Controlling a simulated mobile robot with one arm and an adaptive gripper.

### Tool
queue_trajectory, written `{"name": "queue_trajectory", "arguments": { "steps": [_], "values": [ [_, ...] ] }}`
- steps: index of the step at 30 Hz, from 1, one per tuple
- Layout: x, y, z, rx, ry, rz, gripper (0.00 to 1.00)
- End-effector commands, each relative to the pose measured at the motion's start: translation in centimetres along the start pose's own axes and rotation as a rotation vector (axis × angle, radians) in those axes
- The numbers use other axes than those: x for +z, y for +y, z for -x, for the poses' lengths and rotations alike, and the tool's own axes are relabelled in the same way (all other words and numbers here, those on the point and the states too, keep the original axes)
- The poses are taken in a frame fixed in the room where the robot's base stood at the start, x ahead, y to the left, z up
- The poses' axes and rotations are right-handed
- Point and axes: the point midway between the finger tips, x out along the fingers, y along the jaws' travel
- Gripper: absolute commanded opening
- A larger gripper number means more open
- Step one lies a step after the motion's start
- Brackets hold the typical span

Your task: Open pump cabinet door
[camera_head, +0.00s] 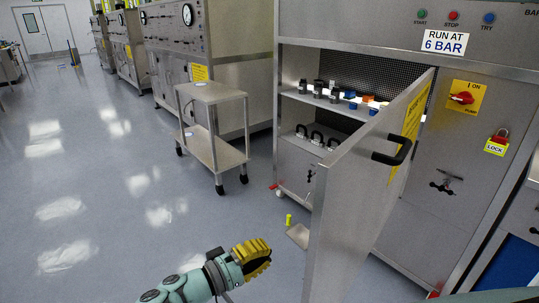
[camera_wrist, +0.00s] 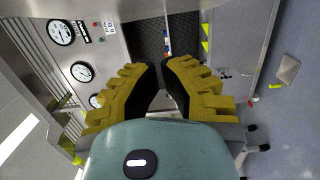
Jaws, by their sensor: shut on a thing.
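The pump cabinet door (camera_head: 350,190) stands swung well out from the cabinet (camera_head: 400,60). My gripper (camera_head: 266,254), with yellow ribbed fingers, is low in the head view, left of the door and apart from the handle. In the wrist view my gripper (camera_wrist: 161,72) has its fingertips drawn close together, and I see nothing between them. The open cabinet shows shelves with several small dark, blue and orange parts (camera_head: 345,97) and padlock-like black shackles (camera_head: 316,138).
A steel trolley (camera_head: 214,150) stands left of the cabinet. A small yellow-green object (camera_head: 289,219) and a flat plate (camera_head: 298,236) lie on the floor near the door. Floor at left is clear.

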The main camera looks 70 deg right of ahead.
Motion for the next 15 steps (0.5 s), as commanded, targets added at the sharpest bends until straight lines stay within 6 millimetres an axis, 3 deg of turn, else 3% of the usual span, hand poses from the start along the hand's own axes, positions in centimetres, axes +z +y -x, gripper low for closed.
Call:
{"name": "queue_trajectory", "arguments": {
  "steps": [15],
  "values": [
    [0.6,0.2,8.1,-0.003,-0.005,0.002,0.0]
  ]
}}
